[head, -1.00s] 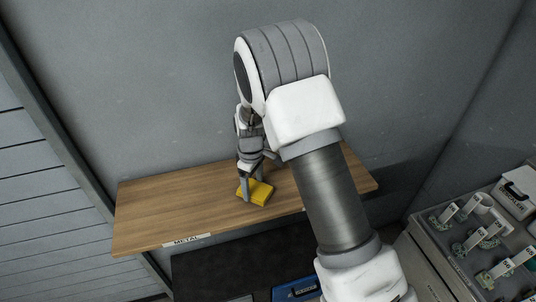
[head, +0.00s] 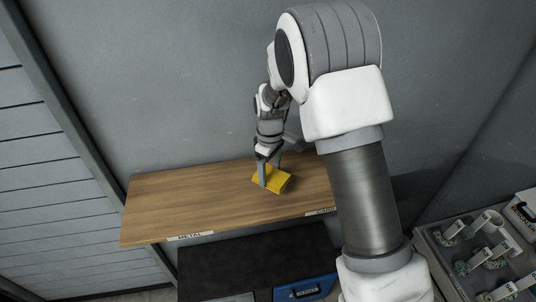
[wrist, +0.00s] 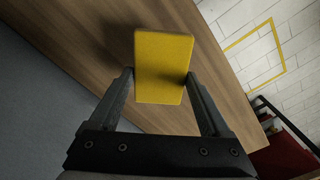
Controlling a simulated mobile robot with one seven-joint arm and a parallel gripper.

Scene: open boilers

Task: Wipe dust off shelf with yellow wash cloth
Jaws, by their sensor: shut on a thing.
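The yellow wash cloth (head: 271,179) is a folded, block-like pad on the wooden shelf (head: 185,202), right of the shelf's middle. My gripper (head: 270,170) points down and is shut on it. In the wrist view the cloth (wrist: 163,62) sits between the two fingers (wrist: 158,80), which touch its sides. The cloth appears to be on or very near the board; a dark shadow lies beside it. No dust can be made out on the shelf. My arm hides the shelf's right end.
A label reading METAL (head: 190,236) and a second label (head: 320,211) are on the shelf's front edge. A grey wall (head: 150,90) stands behind. Below are a dark surface and a blue case (head: 305,288). A grey tray of valves (head: 480,250) is at right. The shelf's left part is clear.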

